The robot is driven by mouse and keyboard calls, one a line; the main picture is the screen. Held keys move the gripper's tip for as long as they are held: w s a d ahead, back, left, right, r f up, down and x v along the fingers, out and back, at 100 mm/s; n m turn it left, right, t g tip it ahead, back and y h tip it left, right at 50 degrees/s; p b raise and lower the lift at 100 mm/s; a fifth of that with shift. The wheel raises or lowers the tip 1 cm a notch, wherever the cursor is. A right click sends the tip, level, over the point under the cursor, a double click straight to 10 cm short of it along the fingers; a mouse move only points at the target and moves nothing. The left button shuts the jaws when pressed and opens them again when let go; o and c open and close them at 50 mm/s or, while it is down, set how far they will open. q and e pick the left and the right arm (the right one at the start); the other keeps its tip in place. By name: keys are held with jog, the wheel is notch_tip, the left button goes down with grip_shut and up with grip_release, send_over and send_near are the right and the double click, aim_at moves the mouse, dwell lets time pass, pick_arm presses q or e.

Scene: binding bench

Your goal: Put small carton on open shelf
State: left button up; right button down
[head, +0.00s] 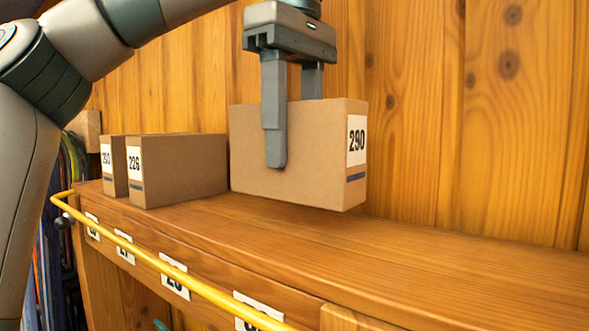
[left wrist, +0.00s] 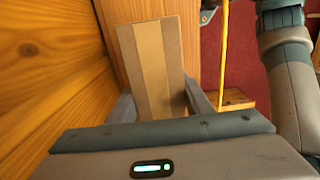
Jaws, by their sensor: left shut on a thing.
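A brown small carton (head: 310,150) with a white label reading 290 is in the head view. My left gripper (head: 290,150) comes down from above and is shut on it, one finger on its near side and the other behind it. The carton looks slightly above the shelf, with a shadow under its right part; I cannot tell whether its left end touches. The left wrist view shows the carton's taped top (left wrist: 158,65) between the fingers. The open shelf (head: 330,240) is a wooden board with bare room to the right. My right gripper is not in view.
Two cartons, labelled 226 (head: 185,168) and partly hidden 293 (head: 110,165), stand on the shelf left of the held carton. A yellow rail (head: 175,275) runs along the shelf's front edge above numbered tags. A wooden wall (head: 430,110) closes the back.

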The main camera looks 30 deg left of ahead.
aim_at(295, 168)
pick_arm(q)
jog(key=shift+s+f, duration=0.1)
jog(key=shift+d+f, duration=0.1)
jog(key=shift+f, duration=1.8)
jog(key=shift+f, duration=0.15)
jog(key=o, duration=1.2)
jog(key=shift+r, duration=0.25)
jog(key=shift+r, duration=5.9)
